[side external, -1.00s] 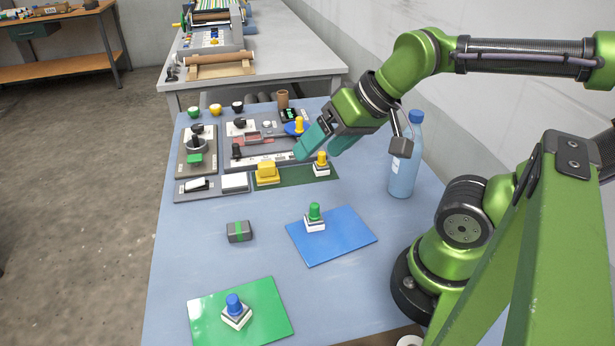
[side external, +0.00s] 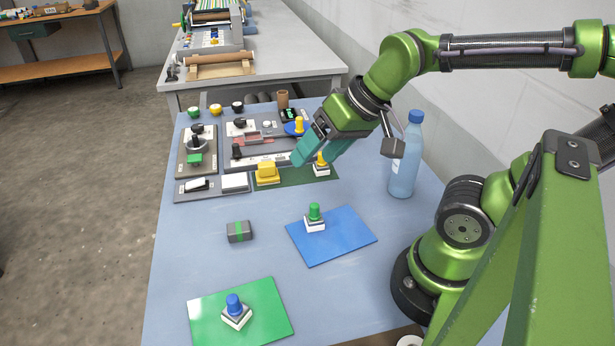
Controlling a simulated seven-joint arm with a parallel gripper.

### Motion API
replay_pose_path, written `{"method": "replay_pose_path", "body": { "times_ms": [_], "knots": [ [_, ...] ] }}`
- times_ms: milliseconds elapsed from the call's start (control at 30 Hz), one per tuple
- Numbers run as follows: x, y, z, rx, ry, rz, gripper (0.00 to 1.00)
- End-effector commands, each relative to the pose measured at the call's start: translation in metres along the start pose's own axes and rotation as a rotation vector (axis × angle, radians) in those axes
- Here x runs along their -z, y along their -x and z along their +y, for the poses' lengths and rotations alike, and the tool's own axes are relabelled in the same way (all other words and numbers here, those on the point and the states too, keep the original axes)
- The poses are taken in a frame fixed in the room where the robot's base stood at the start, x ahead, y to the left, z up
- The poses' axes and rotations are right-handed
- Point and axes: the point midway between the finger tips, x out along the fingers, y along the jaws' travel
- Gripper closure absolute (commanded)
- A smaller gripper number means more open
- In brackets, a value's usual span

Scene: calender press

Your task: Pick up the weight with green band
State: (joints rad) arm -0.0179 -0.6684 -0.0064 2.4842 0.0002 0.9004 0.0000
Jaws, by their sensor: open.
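The weight with green band (side external: 239,232) is a small dark grey block with a green stripe across it. It lies on the bare blue table left of the blue mat. My gripper (side external: 310,160) has teal fingers and hangs above the far part of the table, over the dark green strip. It is well behind and to the right of the weight, apart from it. The gripper is open, and I see nothing held in it.
A blue mat (side external: 345,248) bears a green-knobbed piece (side external: 314,218). A green mat (side external: 270,325) bears a blue-knobbed piece (side external: 236,312). A yellow block (side external: 267,173) and control panels (side external: 197,150) stand at the back. A water bottle (side external: 405,160) stands at the right. Table around the weight is clear.

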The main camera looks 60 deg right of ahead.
Motion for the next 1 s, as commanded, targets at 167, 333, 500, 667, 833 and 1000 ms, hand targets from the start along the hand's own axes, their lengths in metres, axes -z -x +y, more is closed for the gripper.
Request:
{"method": "replay_pose_path", "body": {
  "times_ms": [167,333,500,667,833,1000],
  "knots": [
    [0.020,-0.039,-0.007,-0.057,-0.267,-0.149,0.30],
    [0.042,-0.081,-0.014,-0.172,-0.791,-0.227,0.30],
    [0.058,-0.116,-0.018,-0.299,-1.302,-0.224,0.30],
    [0.072,-0.129,-0.021,-0.371,-1.702,-0.175,0.30],
    [0.078,-0.126,-0.024,-0.390,-1.943,-0.136,0.30],
    [0.074,-0.135,-0.023,-0.403,-2.005,-0.127,0.30]
  ]
}}
